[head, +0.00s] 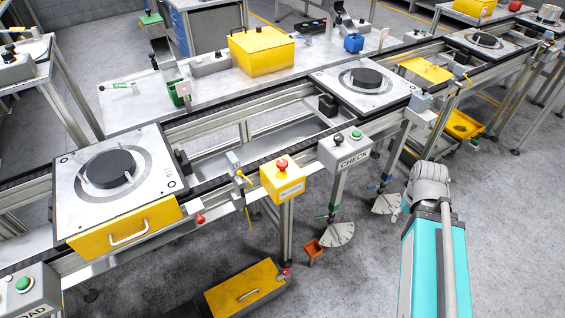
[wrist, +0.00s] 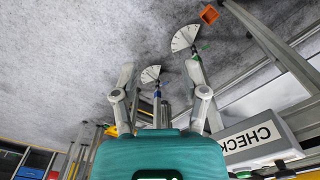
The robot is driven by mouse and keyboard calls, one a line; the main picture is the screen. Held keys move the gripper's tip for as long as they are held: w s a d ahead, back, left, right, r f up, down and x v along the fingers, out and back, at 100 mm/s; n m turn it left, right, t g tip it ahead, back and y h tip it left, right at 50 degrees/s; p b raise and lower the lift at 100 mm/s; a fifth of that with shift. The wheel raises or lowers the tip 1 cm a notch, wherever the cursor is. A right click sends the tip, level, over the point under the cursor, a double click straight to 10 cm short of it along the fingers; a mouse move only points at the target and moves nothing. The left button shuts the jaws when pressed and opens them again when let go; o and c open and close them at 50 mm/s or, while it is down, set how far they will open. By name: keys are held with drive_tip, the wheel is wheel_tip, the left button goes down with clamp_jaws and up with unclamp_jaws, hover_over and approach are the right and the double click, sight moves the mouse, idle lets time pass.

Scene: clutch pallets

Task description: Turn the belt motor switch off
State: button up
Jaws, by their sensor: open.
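No part is legibly marked as the belt motor switch, so I cannot tell which it is. Candidates are a yellow box with a red button (head: 282,180) on the conveyor's near rail and two fan-shaped plates with levers low on posts: one by a green handle (head: 335,236), one by a blue handle (head: 388,204). Both plates also show in the wrist view, the larger (wrist: 185,38) and the smaller (wrist: 150,74). My gripper (wrist: 160,78) is open and empty, its fingers apart, pointing towards the plates. In the head view its fingers are not clearly seen.
A grey CHECK box (head: 343,150) with a green button stands on a post; it is close on the right in the wrist view (wrist: 262,142). Pallets with black discs (head: 115,182) sit on the conveyor. A yellow drawer (head: 246,290) and orange bin (head: 314,250) are below.

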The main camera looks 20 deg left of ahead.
drive_tip(key=shift+a, duration=0.1)
drive_tip(key=o, duration=0.3)
drive_tip(key=shift+o, duration=0.7)
drive_tip(key=shift+w+a+r, duration=0.15)
drive_tip(key=shift+a+r, duration=0.05)
wheel_tip(320, 180, up, 19)
drive_tip(key=n+p, duration=0.1)
drive_tip(key=p, duration=1.9)
hover_over(282, 162)
drive_tip(key=shift+f+b, duration=0.1)
drive_tip(key=shift+b, duration=0.3)
wheel_tip(282, 162, down, 14)
drive_tip(key=b, duration=1.3)
drive_tip(key=shift+r+b, duration=0.2)
drive_tip(key=shift+b, duration=0.1)
